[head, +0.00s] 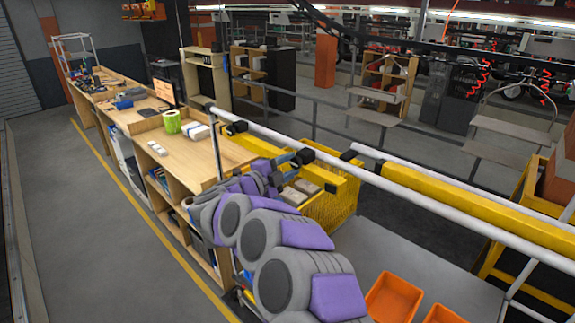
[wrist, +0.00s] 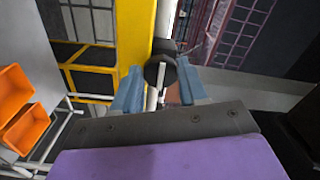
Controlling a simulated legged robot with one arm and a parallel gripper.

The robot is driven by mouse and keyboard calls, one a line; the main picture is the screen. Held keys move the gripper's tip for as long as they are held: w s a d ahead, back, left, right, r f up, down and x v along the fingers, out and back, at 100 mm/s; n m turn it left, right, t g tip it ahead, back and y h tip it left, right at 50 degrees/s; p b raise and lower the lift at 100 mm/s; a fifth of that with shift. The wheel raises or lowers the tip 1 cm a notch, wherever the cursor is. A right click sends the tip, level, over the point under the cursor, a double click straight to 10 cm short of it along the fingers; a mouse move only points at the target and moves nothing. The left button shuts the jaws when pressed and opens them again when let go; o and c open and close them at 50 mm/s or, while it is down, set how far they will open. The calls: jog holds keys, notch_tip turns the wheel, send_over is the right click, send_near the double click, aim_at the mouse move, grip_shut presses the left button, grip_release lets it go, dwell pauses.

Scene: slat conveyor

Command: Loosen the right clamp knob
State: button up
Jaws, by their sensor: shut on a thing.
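My gripper (wrist: 158,88) has its two blue fingers on either side of a round black clamp knob (wrist: 160,69) in the wrist view and is shut on it. In the head view my gripper (head: 287,163) reaches the black knob (head: 305,156) at the yellow conveyor beam; the fingers partly hide the contact. Another black clamp part (head: 236,128) sits farther left on the white guide rail (head: 262,134). A further black piece (head: 348,155) is just right of the gripped knob. How far the knob is turned cannot be told.
A yellow crate (head: 340,208) with boxes stands below and beyond my arm. Orange bins (head: 393,297) lie on the grey surface at the lower right. A long wooden workbench (head: 180,150) runs along the left, with clear floor (head: 70,220) beside it.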

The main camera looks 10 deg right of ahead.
jog(key=shift+f, duration=0.35)
jog(key=o, duration=0.7)
jog(key=shift+c, duration=0.2)
jog(key=o, duration=0.4)
jog(key=shift+w+a+r, duration=0.1)
jog(key=shift+w, duration=0.05)
jog(key=shift+r, duration=0.1)
jog(key=b+v, duration=0.2)
jog(key=v, duration=1.5)
jog(key=shift+a+b, duration=0.25)
jog(key=shift+b, duration=0.15)
